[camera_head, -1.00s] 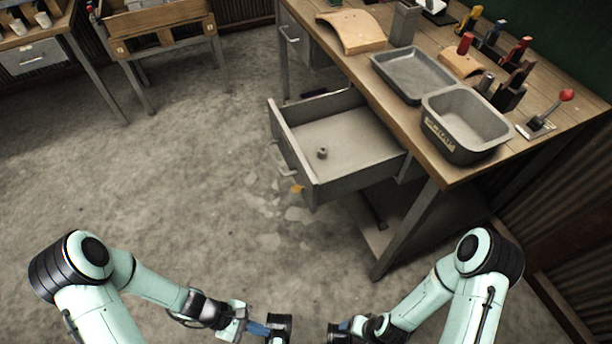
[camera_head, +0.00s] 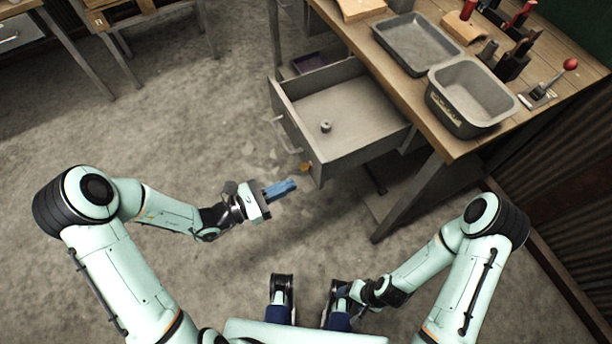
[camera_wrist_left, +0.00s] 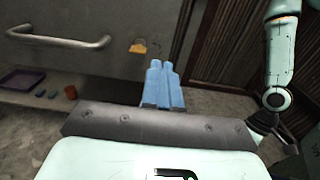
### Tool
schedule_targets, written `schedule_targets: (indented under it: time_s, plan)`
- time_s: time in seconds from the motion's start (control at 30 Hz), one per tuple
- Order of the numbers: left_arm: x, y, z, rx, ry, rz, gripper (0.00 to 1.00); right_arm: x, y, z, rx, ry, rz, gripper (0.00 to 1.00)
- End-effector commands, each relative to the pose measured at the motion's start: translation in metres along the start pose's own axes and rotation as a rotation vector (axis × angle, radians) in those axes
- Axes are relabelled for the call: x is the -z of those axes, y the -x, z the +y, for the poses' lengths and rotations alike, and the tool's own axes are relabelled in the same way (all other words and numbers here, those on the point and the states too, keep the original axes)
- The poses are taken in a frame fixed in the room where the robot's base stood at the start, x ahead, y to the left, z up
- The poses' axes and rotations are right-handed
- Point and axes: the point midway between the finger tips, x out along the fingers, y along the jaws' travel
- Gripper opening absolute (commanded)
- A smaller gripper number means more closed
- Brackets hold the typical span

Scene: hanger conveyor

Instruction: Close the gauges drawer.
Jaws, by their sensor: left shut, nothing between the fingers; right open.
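The grey drawer (camera_head: 318,158) under the workbench is pulled well out. A small grey ring-like part (camera_head: 326,126) lies inside it. Its front carries a bar handle (camera_head: 287,135), which also shows at the upper left of the left wrist view (camera_wrist_left: 60,40). My left gripper (camera_head: 283,188) has its blue fingers shut and empty, in front of and below the drawer front. In the left wrist view the fingers (camera_wrist_left: 162,82) point toward the front panel, to the right of the handle; contact is not evident. My right gripper (camera_head: 343,293) is open, low near my base, its fingers partly hidden.
The wooden workbench (camera_head: 440,135) carries a grey tray (camera_head: 418,42), a deep grey bin (camera_head: 437,98) and a red-knobbed lever (camera_head: 570,64). A bench leg (camera_head: 410,200) stands right of the drawer.

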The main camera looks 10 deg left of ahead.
Motion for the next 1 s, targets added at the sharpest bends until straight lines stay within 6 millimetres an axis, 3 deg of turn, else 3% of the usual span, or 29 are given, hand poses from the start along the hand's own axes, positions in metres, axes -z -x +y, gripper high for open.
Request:
schedule_targets:
  time_s: [0.1,0.33,1.0]
  plan:
    - [0.000,-0.025,-0.001,0.005,0.001,-0.002,0.00,0.001,-0.002,0.000,0.001,0.000,0.002,0.74]
    - [0.001,-0.054,-0.001,0.002,0.000,0.000,0.00,0.002,-0.003,0.000,0.002,0.001,0.006,0.74]
    - [0.000,-0.064,-0.001,0.002,0.000,0.001,0.00,0.002,-0.003,0.000,0.002,0.001,0.007,0.74]
